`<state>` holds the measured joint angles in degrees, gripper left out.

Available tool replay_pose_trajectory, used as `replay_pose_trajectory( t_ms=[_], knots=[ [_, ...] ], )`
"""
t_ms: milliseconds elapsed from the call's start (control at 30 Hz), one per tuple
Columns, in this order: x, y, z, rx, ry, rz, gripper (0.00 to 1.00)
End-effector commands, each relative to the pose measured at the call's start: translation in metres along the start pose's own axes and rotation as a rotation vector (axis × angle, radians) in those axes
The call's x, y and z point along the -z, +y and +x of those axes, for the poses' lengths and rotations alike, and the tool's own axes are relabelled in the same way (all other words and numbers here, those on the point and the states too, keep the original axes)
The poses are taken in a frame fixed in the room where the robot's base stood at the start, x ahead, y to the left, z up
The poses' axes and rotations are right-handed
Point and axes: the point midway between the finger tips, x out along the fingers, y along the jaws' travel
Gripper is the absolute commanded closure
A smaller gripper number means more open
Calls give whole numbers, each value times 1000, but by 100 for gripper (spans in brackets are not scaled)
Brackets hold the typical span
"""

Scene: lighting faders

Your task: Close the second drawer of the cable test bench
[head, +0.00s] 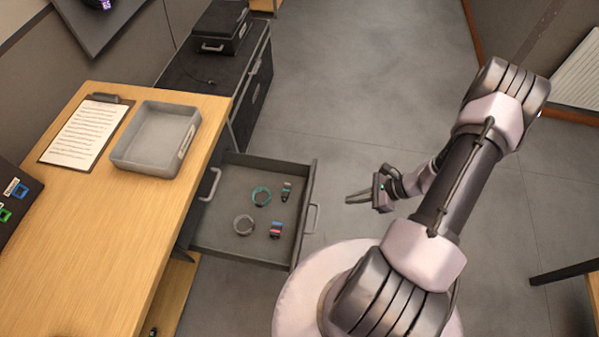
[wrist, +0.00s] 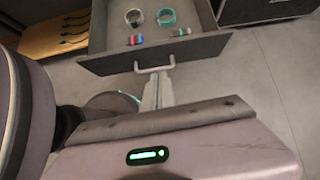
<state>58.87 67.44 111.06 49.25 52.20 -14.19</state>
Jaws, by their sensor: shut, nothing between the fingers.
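The cable test bench (head: 150,225) has a wooden top and stands at the left. One dark grey drawer (head: 225,240) is pulled far out from under its top; it also shows in the wrist view (wrist: 110,62). Its bar handle (head: 311,218) is on the front panel and shows in the wrist view (wrist: 154,66). Another handle (head: 210,185) sits on a closed front above the open drawer. My gripper (head: 347,199) is shut and empty, apart from the open drawer's front, with its fingers (wrist: 157,82) pointing toward the handle.
A grey tray (head: 118,152) and clipboard (head: 85,130) lie on the bench. A dark cabinet (head: 245,110) stands behind. The floor beyond the drawer is clear.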

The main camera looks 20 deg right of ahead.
Motion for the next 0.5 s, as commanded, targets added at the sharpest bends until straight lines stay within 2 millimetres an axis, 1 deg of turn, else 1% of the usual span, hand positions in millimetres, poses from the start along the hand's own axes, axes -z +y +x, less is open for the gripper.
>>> replay_pose_trajectory(
  t_ms=[33, 67, 167, 267, 500],
  knots=[
    [8, 6, 6, 7, -10, 33, 100],
    [12, 7, 8, 11, -13, 44, 100],
    [15, 8, 19, 13, -16, 54, 100],
    [15, 9, 37, 9, -16, 53, 100],
    [14, 9, 91, 8, -16, 50, 100]
  ],
)
